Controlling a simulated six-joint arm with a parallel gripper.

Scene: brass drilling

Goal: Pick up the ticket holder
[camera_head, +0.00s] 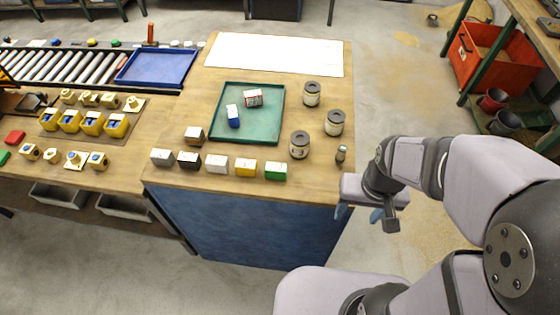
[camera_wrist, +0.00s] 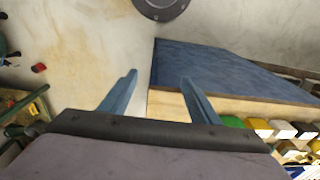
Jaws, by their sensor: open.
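A small upright dark-and-brass piece (camera_head: 341,154) stands near the right edge of the wooden bench (camera_head: 312,182). It may be the ticket holder, but it is too small to tell for sure. My gripper (camera_head: 358,213) is just off the bench's front right corner, nearer to me than that piece and apart from it. In the wrist view my gripper (camera_wrist: 159,80) shows two blue fingers spread apart with nothing between them. The small piece cannot be made out in the wrist view.
Three dark-lidded jars, one of them the front jar (camera_head: 299,145), stand left of the small piece. A row of coloured blocks, with a green block (camera_head: 275,170) at its right end, lines the front edge. A green tray (camera_head: 262,128) holds two small boxes.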

